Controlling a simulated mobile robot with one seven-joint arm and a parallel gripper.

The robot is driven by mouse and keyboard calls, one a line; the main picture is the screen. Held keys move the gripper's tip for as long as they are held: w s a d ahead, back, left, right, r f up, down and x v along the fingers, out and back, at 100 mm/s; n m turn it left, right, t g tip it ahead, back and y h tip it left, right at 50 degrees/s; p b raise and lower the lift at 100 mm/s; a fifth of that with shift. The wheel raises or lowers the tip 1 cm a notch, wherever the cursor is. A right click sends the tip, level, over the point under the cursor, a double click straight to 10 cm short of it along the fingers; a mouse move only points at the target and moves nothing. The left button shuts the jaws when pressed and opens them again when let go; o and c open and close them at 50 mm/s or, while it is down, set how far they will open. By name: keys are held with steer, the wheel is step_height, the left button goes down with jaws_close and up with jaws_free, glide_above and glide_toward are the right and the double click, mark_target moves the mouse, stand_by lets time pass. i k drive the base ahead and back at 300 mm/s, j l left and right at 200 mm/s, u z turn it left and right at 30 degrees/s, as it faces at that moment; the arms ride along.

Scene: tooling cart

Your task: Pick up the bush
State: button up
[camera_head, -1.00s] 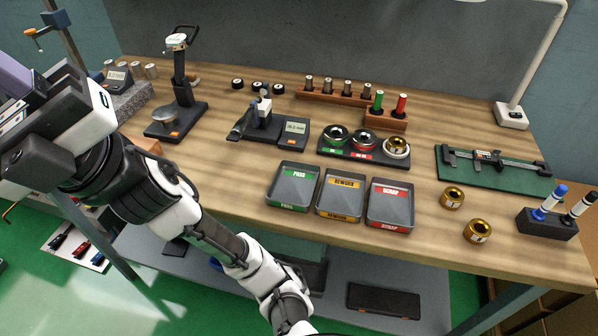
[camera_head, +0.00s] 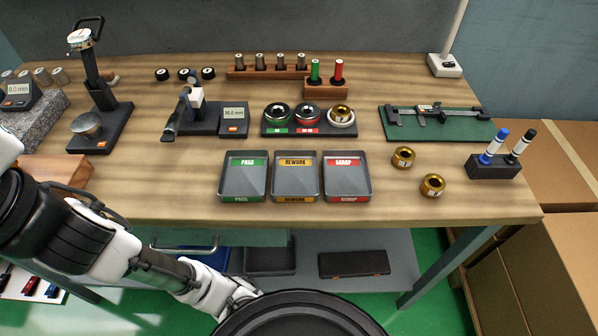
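Two brass-coloured bushes stand on the wooden bench to the right of the trays: one bush (camera_head: 403,157) farther back, and another bush (camera_head: 432,185) nearer the front edge. Both show a dark centre hole and a small pale mark. My gripper is out of view.
PASS (camera_head: 243,178), REWORK (camera_head: 295,177) and SCRAP (camera_head: 347,177) trays stand empty at front centre. A marker holder (camera_head: 493,167) is right of the bushes. A caliper lies on a green mat (camera_head: 465,130) behind them. Cardboard boxes (camera_head: 555,205) stand right of the bench.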

mark_target(340, 113)
steer(key=l, duration=0.4)
steer(key=k+l+u, duration=0.15)
steer(key=l, duration=0.25)
steer(key=k+l, duration=0.1)
steer(key=l, duration=0.3)
steer(key=l+u, duration=0.15)
steer(key=l, duration=0.2)
steer(key=k+l, duration=0.2)
steer(key=l, duration=0.2)
steer(key=i, duration=1)
steer(key=j+u, duration=0.05)
